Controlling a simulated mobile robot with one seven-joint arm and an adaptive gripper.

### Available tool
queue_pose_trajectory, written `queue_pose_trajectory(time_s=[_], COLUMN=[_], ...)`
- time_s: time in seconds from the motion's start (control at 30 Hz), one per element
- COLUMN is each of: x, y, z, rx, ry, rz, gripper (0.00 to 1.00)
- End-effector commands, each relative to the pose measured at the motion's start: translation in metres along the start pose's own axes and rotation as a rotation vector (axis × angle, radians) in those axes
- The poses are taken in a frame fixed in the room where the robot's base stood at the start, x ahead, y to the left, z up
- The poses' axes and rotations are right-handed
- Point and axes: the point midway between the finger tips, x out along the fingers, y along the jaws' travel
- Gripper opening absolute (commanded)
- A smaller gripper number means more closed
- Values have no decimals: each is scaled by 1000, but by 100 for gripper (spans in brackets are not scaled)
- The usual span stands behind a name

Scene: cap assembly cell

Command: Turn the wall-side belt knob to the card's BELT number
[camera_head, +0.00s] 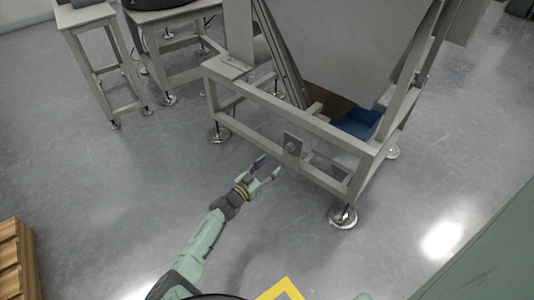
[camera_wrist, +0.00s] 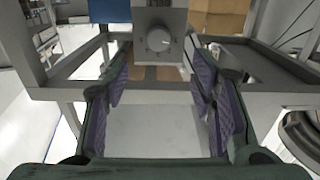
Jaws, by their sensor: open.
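The belt knob (camera_wrist: 158,40) is a round grey dial with tick marks around it. It sits on a small grey plate fixed to the machine frame; a label above it is cut off and too small to read. In the head view the knob (camera_head: 291,148) is on the plate at the frame's front rail. My gripper (camera_head: 268,170) is open and empty, just left of and in front of the knob. In the wrist view my gripper's purple-padded fingers (camera_wrist: 163,90) stand either side below the knob, not touching it. No card is clearly visible.
The grey machine frame (camera_head: 330,133) stands on round feet, with a large hopper (camera_head: 350,45) above and a blue bin (camera_head: 357,122) inside. A small table (camera_head: 88,14) is at upper left. Wooden slats (camera_head: 10,262) are at lower left. Floor left of the frame is clear.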

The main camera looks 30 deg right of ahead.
Motion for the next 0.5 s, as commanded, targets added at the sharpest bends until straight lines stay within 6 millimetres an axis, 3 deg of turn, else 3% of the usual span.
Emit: queue_pose_trajectory(time_s=[0.17,0.5], x=[13,71], y=[4,3], z=[6,7], rx=[-2,0], ry=[-6,-6], rz=[9,7], gripper=[51,51])
